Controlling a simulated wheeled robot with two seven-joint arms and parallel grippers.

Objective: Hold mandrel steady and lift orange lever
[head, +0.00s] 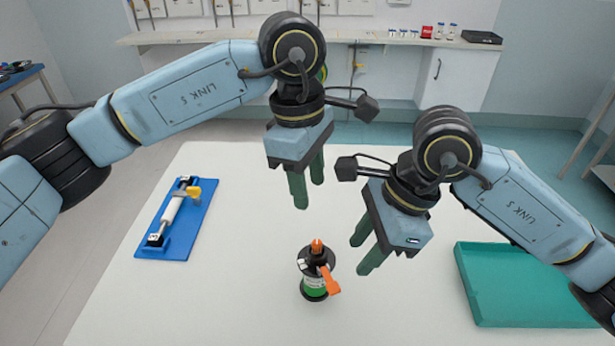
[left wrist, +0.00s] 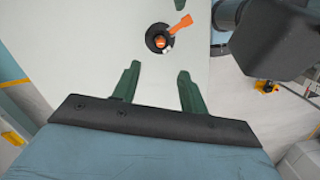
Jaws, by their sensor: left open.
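The mandrel (head: 315,281) is a dark upright cylinder with a green and white band, standing on the white table. It has an orange top and an orange lever (head: 329,281) that hangs down toward its lower right. In the left wrist view the mandrel (left wrist: 158,38) shows from above, with the orange lever (left wrist: 181,26) pointing up and right. My left gripper (head: 308,188) is open and empty, above and behind the mandrel; its fingers also show in the left wrist view (left wrist: 157,80). My right gripper (head: 362,255) is open and empty, to the right of the mandrel and apart from it.
A blue board (head: 183,240) with a white roller and yellow clamp lies on the table's left. A teal tray (head: 520,285) lies at the right. The white table (head: 240,290) is clear around the mandrel. A shelf (head: 400,38) with small bottles runs along the back wall.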

